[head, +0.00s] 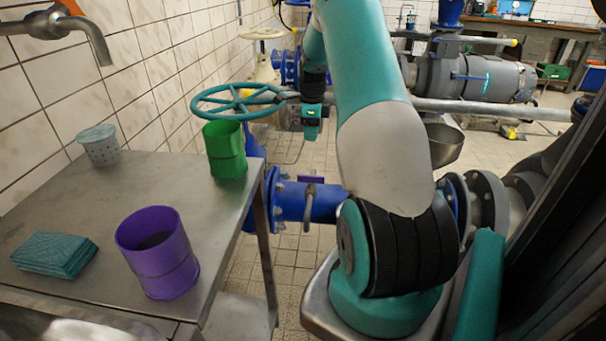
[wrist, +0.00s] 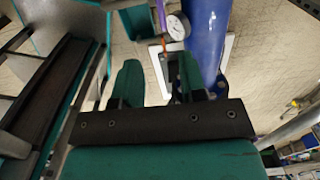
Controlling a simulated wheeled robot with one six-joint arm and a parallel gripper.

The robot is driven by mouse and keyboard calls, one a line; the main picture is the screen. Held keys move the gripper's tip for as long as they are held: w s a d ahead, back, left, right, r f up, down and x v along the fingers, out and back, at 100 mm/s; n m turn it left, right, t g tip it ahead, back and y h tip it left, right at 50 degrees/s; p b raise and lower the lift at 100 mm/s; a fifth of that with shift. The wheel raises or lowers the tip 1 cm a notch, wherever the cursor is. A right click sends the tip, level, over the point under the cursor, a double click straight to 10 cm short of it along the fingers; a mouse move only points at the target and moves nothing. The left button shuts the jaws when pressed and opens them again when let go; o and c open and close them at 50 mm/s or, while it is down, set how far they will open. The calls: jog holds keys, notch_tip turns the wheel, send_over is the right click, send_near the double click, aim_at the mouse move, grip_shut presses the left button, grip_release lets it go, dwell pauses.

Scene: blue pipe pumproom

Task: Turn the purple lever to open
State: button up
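A small purple piece, which looks like the purple lever (head: 312,180), shows just above the blue pipe (head: 322,203) in the head view, partly hidden by my arm. In the wrist view a thin purple strip (wrist: 161,15) stands at the top beside a round white gauge (wrist: 178,27). I cannot tell for sure that it is the same lever. My gripper (head: 311,135) hangs above the pipe and just right of the teal handwheel. In the wrist view my gripper (wrist: 158,72) has its two teal fingers spread apart, with nothing held between them.
A steel table (head: 120,193) on the left carries a purple cup (head: 160,262), a green cup (head: 226,160), a perforated cup (head: 98,147) and folded cloths (head: 54,254). The teal handwheel (head: 238,101) is close to my gripper. Tiled floor (head: 295,252) shows below the pipe.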

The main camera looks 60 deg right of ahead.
aim_at(311, 176)
notch_tip(311, 176, down, 17)
jog(key=shift+r+b, duration=0.15)
jog(key=shift+b, duration=0.15)
jog(key=shift+c, duration=0.4)
grip_shut()
